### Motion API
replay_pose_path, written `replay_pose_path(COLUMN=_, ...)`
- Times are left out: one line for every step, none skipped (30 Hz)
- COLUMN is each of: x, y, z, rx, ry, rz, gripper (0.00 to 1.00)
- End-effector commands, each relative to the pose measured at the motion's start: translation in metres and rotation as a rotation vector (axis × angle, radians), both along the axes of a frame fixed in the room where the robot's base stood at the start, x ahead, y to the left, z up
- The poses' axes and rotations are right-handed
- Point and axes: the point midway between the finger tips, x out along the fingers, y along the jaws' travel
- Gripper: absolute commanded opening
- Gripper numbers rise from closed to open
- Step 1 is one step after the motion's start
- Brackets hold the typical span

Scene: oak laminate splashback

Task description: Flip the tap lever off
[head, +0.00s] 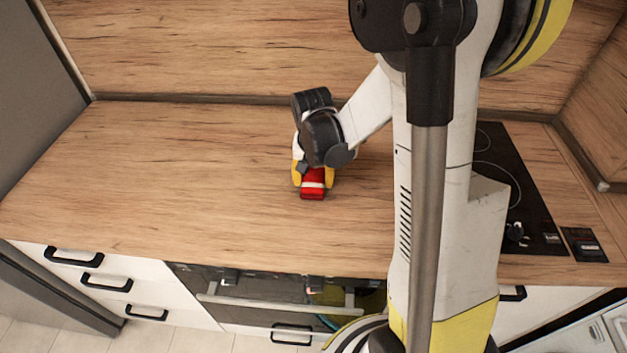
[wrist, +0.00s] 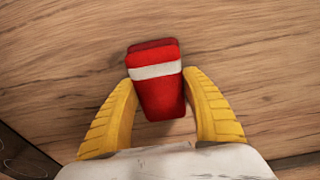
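No tap or tap lever shows in either view. My gripper (head: 313,177) is low over the wooden worktop, left of my arm column. Its two yellow fingers also show in the wrist view (wrist: 160,84), one on each side of a red object with a white band (wrist: 160,93). The fingertips appear to touch the object's sides, so the gripper looks shut on it. In the head view the red object (head: 312,190) sticks out in front of the gripper, at or just above the worktop; any gap is hidden.
The wooden worktop (head: 160,170) is clear to the left. A black hob (head: 515,190) lies at the right, partly hidden by my arm. An oak splashback (head: 220,50) rises behind. White drawers (head: 150,290) and an oven (head: 270,290) are below the front edge.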

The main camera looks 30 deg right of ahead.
Motion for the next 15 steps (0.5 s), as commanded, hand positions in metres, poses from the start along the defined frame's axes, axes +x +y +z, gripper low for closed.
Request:
replay_pose_path(x=0.0, y=0.0, z=0.0, rx=0.0, ry=0.0, rz=0.0, gripper=0.24)
replay_pose_path(x=0.0, y=0.0, z=0.0, rx=0.0, ry=0.0, rz=0.0, gripper=0.2)
replay_pose_path(x=0.0, y=0.0, z=0.0, rx=0.0, ry=0.0, rz=0.0, gripper=0.2)
replay_pose_path(x=0.0, y=0.0, z=0.0, rx=0.0, ry=0.0, rz=0.0, gripper=0.2)
replay_pose_path(x=0.0, y=0.0, z=0.0, rx=0.0, ry=0.0, rz=0.0, gripper=0.2)
replay_pose_path(x=0.0, y=0.0, z=0.0, rx=0.0, ry=0.0, rz=0.0, gripper=0.2)
replay_pose_path(x=0.0, y=0.0, z=0.001, rx=0.0, ry=0.0, rz=0.0, gripper=0.2)
replay_pose_path(x=0.0, y=0.0, z=0.002, rx=0.0, ry=0.0, rz=0.0, gripper=0.2)
replay_pose_path(x=0.0, y=0.0, z=0.003, rx=0.0, ry=0.0, rz=0.0, gripper=0.2)
replay_pose_path(x=0.0, y=0.0, z=0.005, rx=0.0, ry=0.0, rz=0.0, gripper=0.2)
replay_pose_path(x=0.0, y=0.0, z=0.007, rx=0.0, ry=0.0, rz=0.0, gripper=0.2)
replay_pose_path(x=0.0, y=0.0, z=0.011, rx=0.0, ry=0.0, rz=0.0, gripper=0.2)
replay_pose_path(x=0.0, y=0.0, z=0.015, rx=0.0, ry=0.0, rz=0.0, gripper=0.2)
replay_pose_path(x=0.0, y=0.0, z=0.02, rx=0.0, ry=0.0, rz=0.0, gripper=0.2)
replay_pose_path(x=0.0, y=0.0, z=0.027, rx=0.0, ry=0.0, rz=0.0, gripper=0.2)
